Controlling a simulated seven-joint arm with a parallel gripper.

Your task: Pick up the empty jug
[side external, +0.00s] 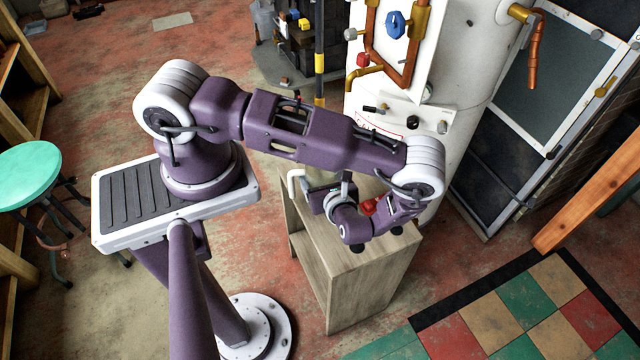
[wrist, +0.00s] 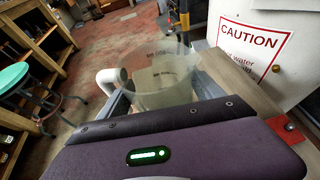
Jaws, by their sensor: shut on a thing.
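The jug (wrist: 162,82) is a clear, pale see-through vessel with a white handle on its left in the wrist view. Its inside looks empty. My gripper (wrist: 163,103) is shut on the jug's body, with grey fingers on both sides of it. In the side external view, the jug's white handle (side external: 294,183) shows at the left of my gripper (side external: 322,196), and most of the jug is hidden behind the gripper. The jug is over or on the top of a small wooden stand (side external: 345,262); I cannot tell whether it touches the top.
A white tank (side external: 470,60) with copper pipes and a caution sign (wrist: 255,45) stands close behind the stand. A red object (side external: 369,206) is beside my wrist. A green stool (side external: 28,174) stands far left. Open floor lies left of the stand, with a tiled mat (side external: 525,305) at right.

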